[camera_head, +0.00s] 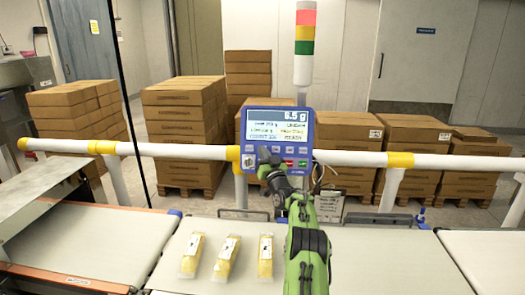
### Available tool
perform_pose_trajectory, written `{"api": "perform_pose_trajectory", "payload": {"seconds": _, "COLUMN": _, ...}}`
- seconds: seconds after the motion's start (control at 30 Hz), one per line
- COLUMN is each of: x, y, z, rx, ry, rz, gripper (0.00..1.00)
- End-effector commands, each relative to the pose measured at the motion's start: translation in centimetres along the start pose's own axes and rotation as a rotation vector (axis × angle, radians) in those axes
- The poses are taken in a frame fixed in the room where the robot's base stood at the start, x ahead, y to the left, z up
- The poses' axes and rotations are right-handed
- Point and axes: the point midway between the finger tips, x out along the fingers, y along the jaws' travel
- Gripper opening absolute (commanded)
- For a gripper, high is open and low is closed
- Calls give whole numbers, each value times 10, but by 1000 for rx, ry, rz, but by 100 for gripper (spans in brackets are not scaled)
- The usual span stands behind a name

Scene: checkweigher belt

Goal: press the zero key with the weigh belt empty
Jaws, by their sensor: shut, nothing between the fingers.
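The middle belt (385,262) carries three yellow packs, a left one (193,255), a middle one (227,258) and a right one (265,256), side by side.
The white rail (350,158) with yellow joints crosses behind the belts. A left belt (85,240) and a right belt (490,255) flank the middle one. A signal tower (304,45) stands behind the terminal. Stacked cartons (184,125) stand on pallets farther back.

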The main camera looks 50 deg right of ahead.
Motion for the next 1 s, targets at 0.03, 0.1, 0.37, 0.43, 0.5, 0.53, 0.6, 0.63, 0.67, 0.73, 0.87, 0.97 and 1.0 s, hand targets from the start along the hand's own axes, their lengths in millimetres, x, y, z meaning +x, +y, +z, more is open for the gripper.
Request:
{"api": "perform_pose_trajectory", "payload": {"seconds": 0.03, "x": 1, "y": 0, "z": 2, "rx": 0, "ry": 0, "rz": -1, "gripper": 0}}
{"api": "perform_pose_trajectory", "payload": {"seconds": 0.1, "x": 2, "y": 1, "z": 2, "rx": 2, "ry": 0, "rz": -1, "gripper": 0}}
{"api": "perform_pose_trajectory", "payload": {"seconds": 0.37, "x": 2, "y": 1, "z": 1, "rx": 1, "ry": 0, "rz": -1, "gripper": 0}}
{"api": "perform_pose_trajectory", "payload": {"seconds": 0.43, "x": 3, "y": 1, "z": 2, "rx": 1, "ry": 0, "rz": -1, "gripper": 0}}
{"api": "perform_pose_trajectory", "payload": {"seconds": 0.5, "x": 4, "y": 2, "z": 2, "rx": 0, "ry": 1, "rz": -1, "gripper": 0}}
{"api": "perform_pose_trajectory", "payload": {"seconds": 0.53, "x": 4, "y": 2, "z": 2, "rx": 0, "ry": 1, "rz": -1, "gripper": 0}}
{"api": "perform_pose_trajectory", "payload": {"seconds": 0.6, "x": 5, "y": 2, "z": 2, "rx": 0, "ry": 1, "rz": -1, "gripper": 0}}
{"api": "perform_pose_trajectory", "payload": {"seconds": 0.63, "x": 5, "y": 3, "z": 3, "rx": 0, "ry": 1, "rz": -1, "gripper": 0}}
{"api": "perform_pose_trajectory", "payload": {"seconds": 0.67, "x": 5, "y": 3, "z": 3, "rx": 0, "ry": 0, "rz": -1, "gripper": 0}}
{"api": "perform_pose_trajectory", "payload": {"seconds": 0.73, "x": 6, "y": 4, "z": 4, "rx": 1, "ry": -1, "rz": -1, "gripper": 0}}
{"api": "perform_pose_trajectory", "payload": {"seconds": 0.87, "x": 7, "y": 4, "z": 4, "rx": 0, "ry": 0, "rz": -1, "gripper": 0}}
{"api": "perform_pose_trajectory", "payload": {"seconds": 0.97, "x": 8, "y": 5, "z": 5, "rx": 0, "ry": 1, "rz": -1, "gripper": 0}}
{"api": "perform_pose_trajectory", "payload": {"seconds": 1.0, "x": 8, "y": 5, "z": 6, "rx": 0, "ry": 0, "rz": -1, "gripper": 0}}
